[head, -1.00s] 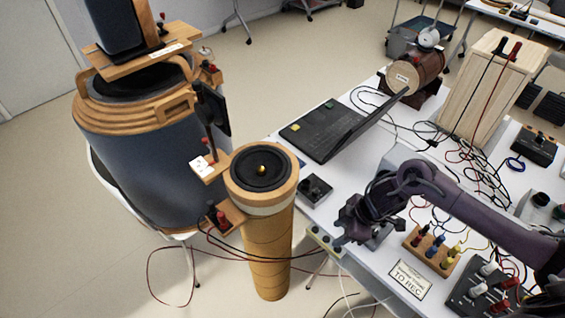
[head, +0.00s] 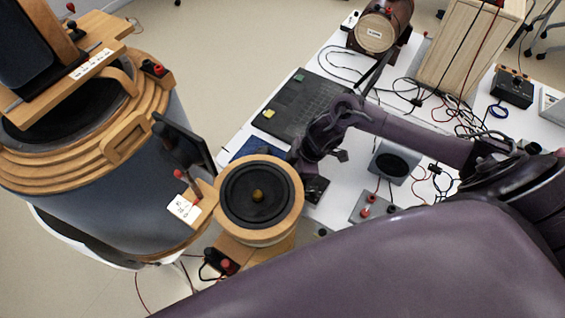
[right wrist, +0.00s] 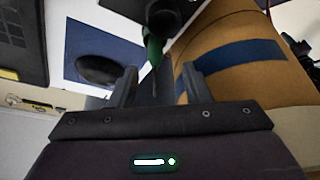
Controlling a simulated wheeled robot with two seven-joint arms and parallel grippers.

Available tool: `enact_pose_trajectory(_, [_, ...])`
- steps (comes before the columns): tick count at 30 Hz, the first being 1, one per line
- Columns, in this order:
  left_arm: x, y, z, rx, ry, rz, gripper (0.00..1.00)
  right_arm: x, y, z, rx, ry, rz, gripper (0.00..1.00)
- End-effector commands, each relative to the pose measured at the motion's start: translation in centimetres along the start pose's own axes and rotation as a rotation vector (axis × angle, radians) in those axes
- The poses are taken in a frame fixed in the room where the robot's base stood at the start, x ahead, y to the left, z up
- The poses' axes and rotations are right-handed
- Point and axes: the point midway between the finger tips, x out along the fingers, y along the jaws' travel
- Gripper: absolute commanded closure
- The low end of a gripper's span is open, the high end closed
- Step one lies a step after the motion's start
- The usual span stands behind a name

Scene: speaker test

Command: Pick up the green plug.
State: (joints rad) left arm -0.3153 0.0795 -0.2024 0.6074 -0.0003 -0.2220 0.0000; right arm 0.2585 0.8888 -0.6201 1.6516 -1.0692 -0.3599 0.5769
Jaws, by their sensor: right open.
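The green plug (right wrist: 154,48) shows in the right wrist view, just ahead of the gripper, with a thin metal pin pointing down into the gap between the fingers. A dark green, blurred part continues above it. My right gripper (right wrist: 158,82) is open, one finger on each side of the pin, and I see no finger touching the plug. In the head view my right gripper (head: 303,160) is low beside the round wooden column speaker, and I cannot make out the plug there. My left gripper is not in view.
The column speaker (head: 283,183) stands close to my right gripper; its blue-banded side (right wrist: 240,56) fills the right of the wrist view. A large barrel speaker (head: 120,225) stands left. Cables cross the table.

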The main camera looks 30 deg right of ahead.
Motion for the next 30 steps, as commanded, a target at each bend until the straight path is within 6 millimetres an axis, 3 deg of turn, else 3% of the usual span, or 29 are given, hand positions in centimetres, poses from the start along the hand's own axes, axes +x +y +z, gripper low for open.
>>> enact_pose_trajectory(9, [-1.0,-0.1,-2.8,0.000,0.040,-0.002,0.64,4.0,0.4,0.0,0.001,0.000,0.000,0.56])
enact_pose_trajectory(17, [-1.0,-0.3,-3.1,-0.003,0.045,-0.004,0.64,4.3,0.4,0.1,0.000,-0.001,0.001,0.56])
enact_pose_trajectory(27, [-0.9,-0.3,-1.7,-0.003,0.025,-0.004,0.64,4.3,0.4,0.1,0.000,-0.001,0.000,1.00])
enact_pose_trajectory(30, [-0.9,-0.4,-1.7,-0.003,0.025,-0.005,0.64,4.2,0.4,0.1,0.000,0.000,0.001,1.00])
